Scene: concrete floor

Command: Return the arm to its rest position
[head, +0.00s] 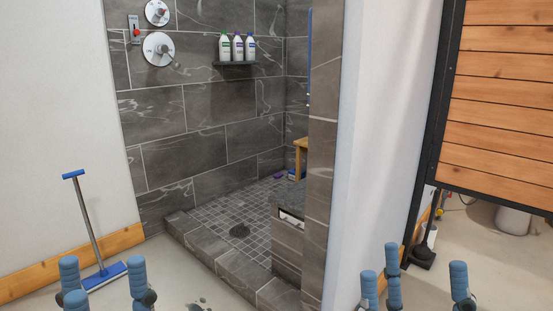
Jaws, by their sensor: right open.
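My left gripper (105,278) is at the bottom left of the head view, in front of the squeegee. Its blue padded fingers stand apart with nothing between them. My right gripper (422,278) is at the bottom right of the view. Its blue fingers are also spread and empty. Only the finger ends of both grippers show; the rest of both arms is below the picture edge.
A blue squeegee (84,214) leans by the left wall. A tiled shower (205,137) with a low curb (211,260) is ahead. Its shelf (235,64) holds three bottles. A wooden slatted panel (500,95) and plunger (424,250) are at right.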

